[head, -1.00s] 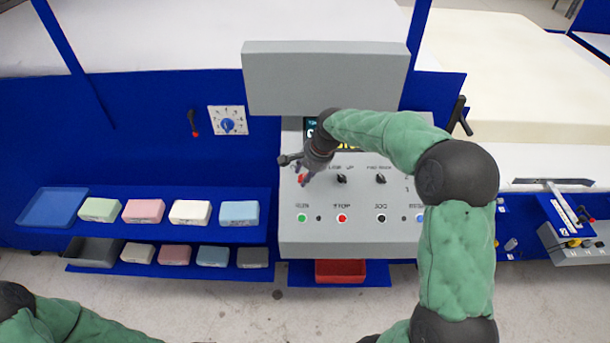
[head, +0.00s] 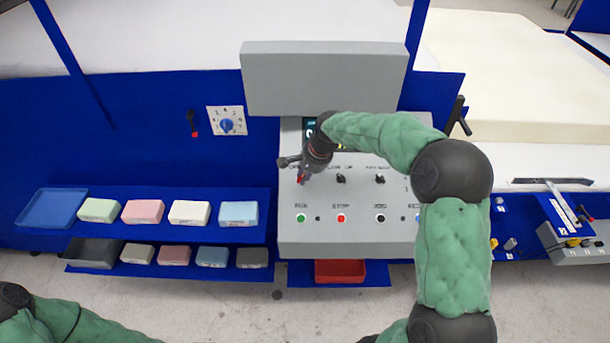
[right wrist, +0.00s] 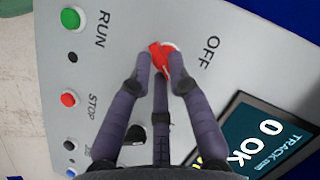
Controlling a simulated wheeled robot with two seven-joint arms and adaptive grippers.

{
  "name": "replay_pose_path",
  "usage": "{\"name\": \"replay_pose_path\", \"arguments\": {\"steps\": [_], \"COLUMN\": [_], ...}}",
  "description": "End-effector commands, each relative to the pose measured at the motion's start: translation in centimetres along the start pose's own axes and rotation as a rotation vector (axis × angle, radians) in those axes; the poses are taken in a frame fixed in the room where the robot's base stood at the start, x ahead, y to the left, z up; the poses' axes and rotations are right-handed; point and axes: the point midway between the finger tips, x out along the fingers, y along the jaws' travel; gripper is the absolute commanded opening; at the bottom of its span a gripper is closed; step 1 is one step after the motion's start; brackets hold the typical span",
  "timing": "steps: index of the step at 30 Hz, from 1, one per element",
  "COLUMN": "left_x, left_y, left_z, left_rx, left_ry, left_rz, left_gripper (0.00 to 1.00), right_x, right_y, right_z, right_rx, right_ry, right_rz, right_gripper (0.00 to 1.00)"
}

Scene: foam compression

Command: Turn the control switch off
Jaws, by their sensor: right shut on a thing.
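The control switch is a red knob (right wrist: 160,58) on a round base on the sloped grey control panel (right wrist: 75,130). In the right wrist view the word OFF is printed beside it. My right gripper (right wrist: 163,62) has its dark fingers closed on the red knob, one on each side. In the head view the red knob (head: 300,180) shows just under my right gripper (head: 303,175), at the panel's upper left. The fingers cover part of the knob, so its exact angle is hard to tell. My left gripper is outside the head view; only part of its arm shows at the lower left.
Green RUN (head: 301,218) and red STOP (head: 341,218) buttons sit below the switch. Black knobs (head: 341,179) stand to its right, close to my gripper. A lit screen (right wrist: 262,135) reads "0 OK". Shelves of foam blocks (head: 190,212) are at the left.

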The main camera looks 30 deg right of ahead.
Motion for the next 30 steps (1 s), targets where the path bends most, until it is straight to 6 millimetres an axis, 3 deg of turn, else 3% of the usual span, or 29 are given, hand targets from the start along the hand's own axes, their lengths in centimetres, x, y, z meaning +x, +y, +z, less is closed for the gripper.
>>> {"name": "replay_pose_path", "arguments": {"steps": [11, 30], "left_x": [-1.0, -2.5], "left_y": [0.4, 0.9], "left_z": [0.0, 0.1], "left_rx": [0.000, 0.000], "left_ry": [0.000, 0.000], "left_rz": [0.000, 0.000], "left_gripper": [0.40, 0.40], "right_x": [0.4, 0.8], "right_y": [-0.1, -0.3], "right_z": [0.6, 0.8], "right_rx": [-0.146, -0.687], "right_ry": [-0.014, -0.024], "right_rz": [0.074, 0.329], "right_gripper": [0.00, 0.00]}}
